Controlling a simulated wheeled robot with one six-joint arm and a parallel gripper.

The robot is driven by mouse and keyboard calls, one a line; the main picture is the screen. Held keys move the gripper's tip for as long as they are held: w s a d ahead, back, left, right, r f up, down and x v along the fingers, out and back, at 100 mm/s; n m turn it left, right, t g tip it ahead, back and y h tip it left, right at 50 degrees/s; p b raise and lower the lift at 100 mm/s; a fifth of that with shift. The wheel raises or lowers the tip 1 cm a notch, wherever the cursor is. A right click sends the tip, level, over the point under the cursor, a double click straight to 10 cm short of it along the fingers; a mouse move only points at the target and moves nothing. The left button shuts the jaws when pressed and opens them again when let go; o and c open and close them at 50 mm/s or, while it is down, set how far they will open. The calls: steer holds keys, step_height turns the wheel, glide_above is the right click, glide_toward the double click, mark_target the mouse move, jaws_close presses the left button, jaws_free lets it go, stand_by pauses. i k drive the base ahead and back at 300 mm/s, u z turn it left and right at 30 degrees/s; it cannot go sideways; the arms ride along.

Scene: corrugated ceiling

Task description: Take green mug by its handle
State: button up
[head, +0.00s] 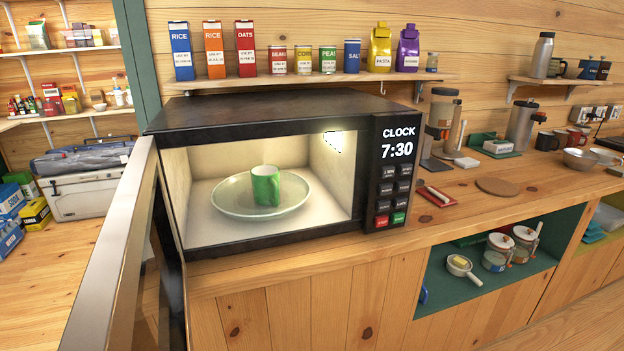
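The green mug (265,187) stands upright on a pale round plate (232,207) inside the lit microwave (262,107). Its handle shows in part as a lighter loop at the mug's right side; I cannot make out its full shape. The microwave door (112,255) is swung open toward me on the left side. My gripper is not in view.
The open door stands along the left of the opening, and the control panel (393,170) bounds its right. A shelf (330,80) with boxes and cans hangs above. The wooden counter (470,207) right of the microwave holds a round board (498,187) and other kitchen items.

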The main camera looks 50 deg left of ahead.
mark_target(265, 185)
steer(key=u, duration=0.1)
steer(key=i, duration=0.9)
steer(key=u, duration=1.05)
steer(key=i, duration=0.75)
steer(key=u, duration=0.95)
steer(key=i, duration=0.2)
steer(key=u, duration=0.15)
